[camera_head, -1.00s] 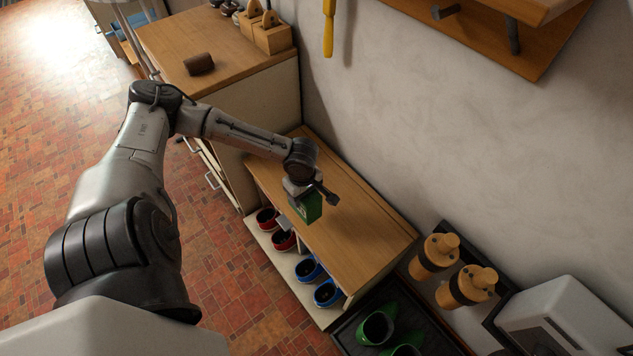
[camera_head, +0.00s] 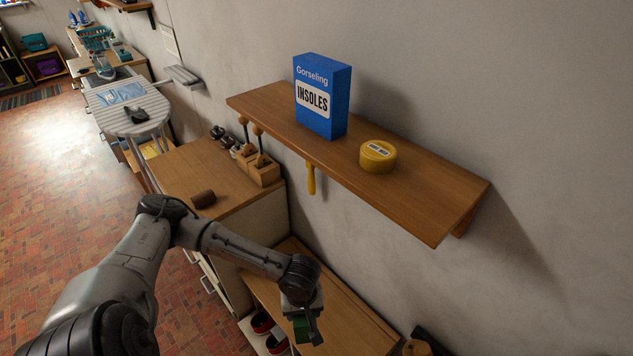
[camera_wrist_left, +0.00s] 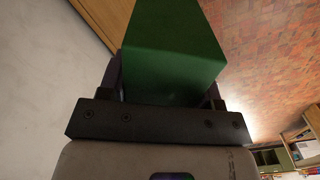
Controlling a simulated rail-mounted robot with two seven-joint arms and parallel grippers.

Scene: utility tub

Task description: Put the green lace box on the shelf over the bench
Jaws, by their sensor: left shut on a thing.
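The green lace box (camera_head: 301,329) is in my left gripper (camera_head: 308,335), just over the wooden bench (camera_head: 345,318) in the head view. In the left wrist view the green box (camera_wrist_left: 172,45) fills the space between the fingers, and the left gripper (camera_wrist_left: 165,90) is shut on it. The wooden shelf (camera_head: 417,208) is fixed to the wall above the bench, higher than the gripper and to its right in the picture. My right gripper is not in view.
A blue insoles box (camera_head: 322,98) and a yellow tin (camera_head: 377,156) stand on the shelf, which is bare toward its right end. A yellow handle (camera_head: 311,179) hangs below the shelf. A cabinet (camera_head: 225,185) with a brown roll stands left of the bench.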

